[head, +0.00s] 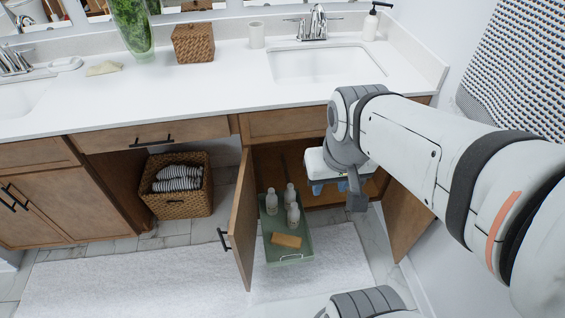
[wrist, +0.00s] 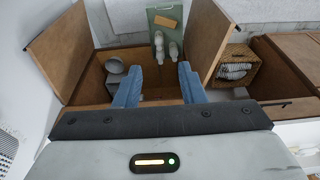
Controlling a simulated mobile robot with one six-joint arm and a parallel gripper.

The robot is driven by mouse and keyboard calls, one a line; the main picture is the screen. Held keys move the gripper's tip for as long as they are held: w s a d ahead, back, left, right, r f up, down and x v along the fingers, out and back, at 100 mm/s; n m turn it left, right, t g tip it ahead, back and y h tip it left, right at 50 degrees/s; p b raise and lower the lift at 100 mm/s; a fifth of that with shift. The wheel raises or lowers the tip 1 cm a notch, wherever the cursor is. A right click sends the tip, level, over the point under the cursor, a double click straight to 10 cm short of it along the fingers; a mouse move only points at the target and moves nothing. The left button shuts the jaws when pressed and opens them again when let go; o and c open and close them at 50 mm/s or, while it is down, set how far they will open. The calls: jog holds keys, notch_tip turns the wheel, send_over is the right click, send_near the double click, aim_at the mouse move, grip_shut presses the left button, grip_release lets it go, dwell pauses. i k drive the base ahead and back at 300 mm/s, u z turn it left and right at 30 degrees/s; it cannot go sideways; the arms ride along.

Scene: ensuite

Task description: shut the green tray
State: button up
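The green tray (head: 302,257) is pulled out of the cabinet under the right sink, between two open doors. It carries 3 pale bottles (head: 293,214) and a tan block (head: 286,240). A handle shows on its front edge. In the wrist view the tray (wrist: 160,33) is at the top centre, beyond my fingers. My gripper (head: 329,188) is in front of the cabinet opening, to the right of the tray and apart from it. In the wrist view its blue fingers (wrist: 158,86) are spread with nothing between them.
The left cabinet door (head: 243,222) stands open beside the tray; the right door (head: 408,218) is open too. The white countertop (head: 205,90) overhangs the cabinet. A wicker basket (head: 178,205) with striped towels sits at left. A white rug (head: 150,275) covers the floor. The wrist view shows a grey round item (wrist: 116,65) inside.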

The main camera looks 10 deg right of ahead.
aim_at(277, 256)
jog(key=z, duration=0.9)
jog(key=k, duration=1.8)
jog(key=u, duration=0.8)
jog(key=i, duration=1)
jog(key=u, duration=0.05)
